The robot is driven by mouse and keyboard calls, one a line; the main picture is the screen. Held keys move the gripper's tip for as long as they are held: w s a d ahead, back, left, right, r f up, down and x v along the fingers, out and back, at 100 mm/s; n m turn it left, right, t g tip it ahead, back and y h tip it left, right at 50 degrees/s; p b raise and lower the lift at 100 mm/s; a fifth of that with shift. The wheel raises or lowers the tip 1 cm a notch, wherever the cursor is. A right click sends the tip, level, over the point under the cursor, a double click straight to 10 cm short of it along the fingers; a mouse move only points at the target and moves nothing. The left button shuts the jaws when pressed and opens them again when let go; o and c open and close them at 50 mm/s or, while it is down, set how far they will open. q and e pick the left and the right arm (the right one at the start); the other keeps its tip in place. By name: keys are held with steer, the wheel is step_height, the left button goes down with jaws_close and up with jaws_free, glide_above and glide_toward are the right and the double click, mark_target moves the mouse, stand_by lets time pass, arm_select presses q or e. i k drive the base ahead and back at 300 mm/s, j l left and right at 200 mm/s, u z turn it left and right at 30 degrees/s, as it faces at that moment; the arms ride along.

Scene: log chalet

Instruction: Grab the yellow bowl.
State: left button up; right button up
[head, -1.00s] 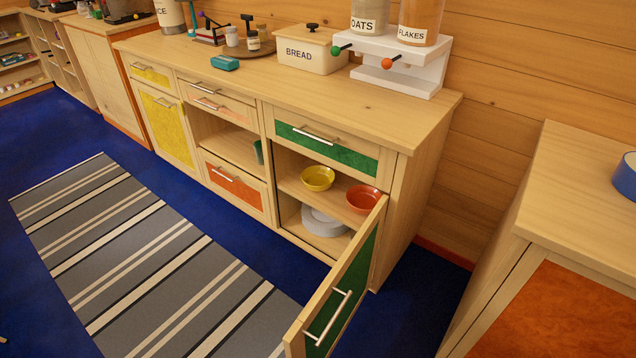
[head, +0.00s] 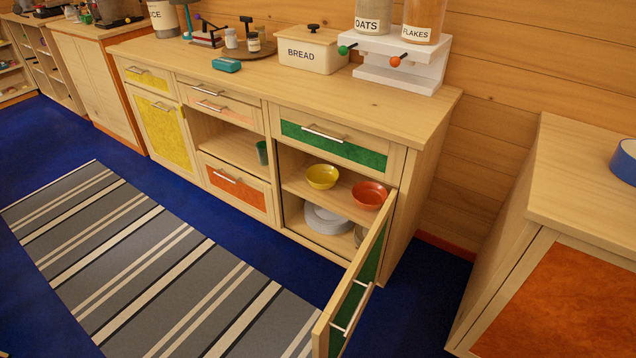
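The yellow bowl (head: 321,177) sits upright on the upper shelf of the open cabinet, under the green drawer. An orange-red bowl (head: 369,195) stands to its right on the same shelf, close to the door's hinge side. The green cabinet door (head: 356,287) is swung open toward me, with its bar handle near its free edge. Neither of my grippers shows in the head view.
White plates (head: 326,219) are stacked on the shelf below. The counter (head: 390,108) above carries a bread box (head: 313,50) and a cereal dispenser (head: 402,66). Another cabinet (head: 560,220) stands at the right. Blue floor and a striped rug (head: 150,265) lie clear in front.

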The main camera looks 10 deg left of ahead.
mark_target(321, 176)
steer(key=k+j+z, duration=0.1)
steer(key=j, duration=0.3)
steer(key=j+z, duration=0.1)
steer(key=j, duration=0.25)
steer(key=k+j+z, duration=0.1)
steer(key=j+z, duration=0.15)
steer(key=j, duration=0.5)
steer(key=i+j+z, duration=0.15)
steer(key=j, duration=0.2)
steer(key=i+j+z, duration=0.15)
steer(key=j, duration=0.25)
steer(key=i+j+z, duration=0.2)
steer(key=j, duration=0.15)
steer(key=i+j+z, duration=0.15)
steer(key=j, duration=0.15)
steer(key=i+j+z, duration=0.3)
steer(key=i+j, duration=0.25)
steer(key=j, duration=0.15)
steer(key=i+j, duration=0.15)
steer(key=i, duration=0.25)
steer(key=i+j, duration=0.15)
steer(key=i, duration=0.3)
steer(key=l+z, duration=0.05)
